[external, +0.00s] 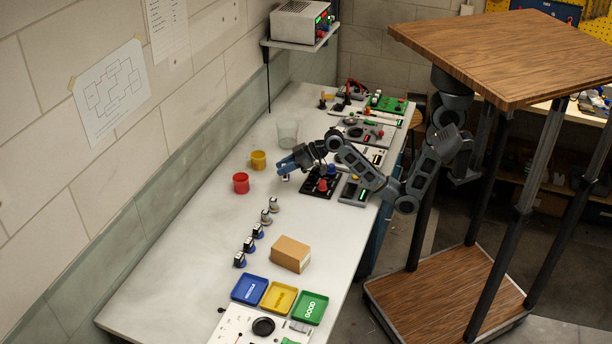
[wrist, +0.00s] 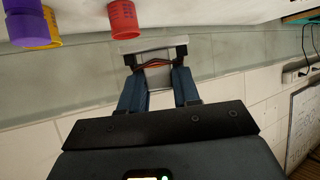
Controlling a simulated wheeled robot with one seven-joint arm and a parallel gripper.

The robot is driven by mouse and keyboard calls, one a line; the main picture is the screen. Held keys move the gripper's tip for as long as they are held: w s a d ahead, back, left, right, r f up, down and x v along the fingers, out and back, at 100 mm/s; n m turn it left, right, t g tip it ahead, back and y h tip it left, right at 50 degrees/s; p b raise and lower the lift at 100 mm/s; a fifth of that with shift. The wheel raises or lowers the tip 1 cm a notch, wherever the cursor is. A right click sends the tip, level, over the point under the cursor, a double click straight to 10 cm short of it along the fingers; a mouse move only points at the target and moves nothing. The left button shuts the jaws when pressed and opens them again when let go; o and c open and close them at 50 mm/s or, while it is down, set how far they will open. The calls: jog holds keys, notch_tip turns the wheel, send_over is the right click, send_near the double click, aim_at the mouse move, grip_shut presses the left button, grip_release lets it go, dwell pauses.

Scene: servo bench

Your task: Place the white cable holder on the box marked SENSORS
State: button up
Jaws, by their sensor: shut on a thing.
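My gripper (external: 283,166) is above the far middle of the bench. In the wrist view its two blue fingers (wrist: 158,90) are shut on a pale grey-white piece with a wide bar at its far end, which looks like the white cable holder (wrist: 154,76). In the external view I cannot make the held piece out clearly. A brown cardboard box (external: 291,254) sits on the bench nearer the camera, well apart from my gripper. No marking on it can be read from here, so I cannot confirm that it is the SENSORS box.
A red cup (external: 240,183) and a yellow cup (external: 258,160) stand left of my gripper. Several small knobbed parts (external: 257,231) stand in a row left of the box. Blue (external: 236,297), yellow (external: 266,304) and green (external: 301,316) trays lie in front. The left bench surface is clear.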

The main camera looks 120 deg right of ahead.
jog(key=w+a+r+n+g+y+b, duration=0.1)
jog(key=w+a+r+n+g+y, duration=0.15)
jog(key=a+n+y, duration=0.55)
jog(key=w+a+r+n+g+y, duration=0.1)
jog(key=w+a+r+n+y, duration=0.25)
jog(key=a, duration=0.85)
jog(key=p, duration=0.1)
send_over(291, 247)
jog(key=shift+n+t+y, duration=0.25)
jog(key=shift+n+y, duration=0.2)
notch_tip(291, 247, down, 6)
jog(key=shift+r, duration=0.1)
jog(key=shift+f+p, duration=0.45)
jog(key=shift+f, duration=1.6)
jog(key=shift+f, duration=0.1)
jog(key=o, duration=1.1)
jog(key=shift+c, duration=0.2)
